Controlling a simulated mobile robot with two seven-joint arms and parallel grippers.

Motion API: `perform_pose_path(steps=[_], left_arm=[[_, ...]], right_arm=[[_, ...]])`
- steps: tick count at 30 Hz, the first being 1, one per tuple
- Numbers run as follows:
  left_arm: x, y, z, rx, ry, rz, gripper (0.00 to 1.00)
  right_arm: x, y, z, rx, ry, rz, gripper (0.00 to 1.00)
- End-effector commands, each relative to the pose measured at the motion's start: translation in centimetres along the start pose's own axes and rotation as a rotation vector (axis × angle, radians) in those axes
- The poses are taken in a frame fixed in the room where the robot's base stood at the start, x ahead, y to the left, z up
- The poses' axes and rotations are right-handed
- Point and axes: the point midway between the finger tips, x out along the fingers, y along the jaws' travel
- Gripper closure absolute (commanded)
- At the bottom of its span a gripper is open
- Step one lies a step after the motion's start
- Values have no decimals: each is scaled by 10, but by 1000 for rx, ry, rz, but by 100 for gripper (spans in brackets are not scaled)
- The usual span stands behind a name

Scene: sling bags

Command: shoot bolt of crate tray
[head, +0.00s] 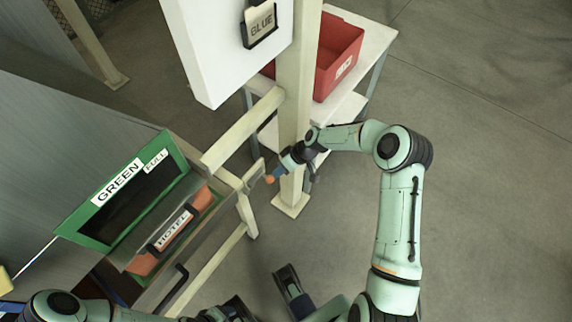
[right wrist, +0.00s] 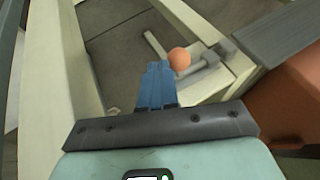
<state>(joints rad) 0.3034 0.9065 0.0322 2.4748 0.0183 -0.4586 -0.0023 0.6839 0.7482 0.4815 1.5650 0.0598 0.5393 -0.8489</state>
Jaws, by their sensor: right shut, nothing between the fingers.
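The bolt's orange ball knob (head: 269,179) is at the right end of the tray's cream frame, beside the post. In the right wrist view the knob (right wrist: 179,58) sits on a pale stem next to a grey bolt rod (right wrist: 203,68). My right gripper (head: 279,172) is shut and empty, with its blue fingertips close to the knob. In the wrist view the fingertips (right wrist: 157,70) are just left of the knob; contact cannot be told. The tray holds an orange crate (head: 143,264) labelled HOTEL.
A green frame (head: 176,150) marked GREEN and FULL stands behind the crate. A red bin (head: 335,60) stands on a shelf behind. Floor at right is clear.

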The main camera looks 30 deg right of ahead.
Motion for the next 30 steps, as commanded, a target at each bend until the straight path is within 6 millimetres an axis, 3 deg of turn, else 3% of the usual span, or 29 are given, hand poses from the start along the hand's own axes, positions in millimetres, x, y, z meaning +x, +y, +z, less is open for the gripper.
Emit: perform_pose_path(steps=[10, 19, 30], left_arm=[[0, 0, 0, 0, 1, 0, 45], [-6, 2, 9, 2, -26, 1, 45], [-6, 2, 10, 2, -27, 1, 45]], right_arm=[[1, -2, 0, 0, 1, 1, 100], [12, -34, 6, -1, 0, 0, 100], [14, -36, 7, 0, -2, -6, 100]])
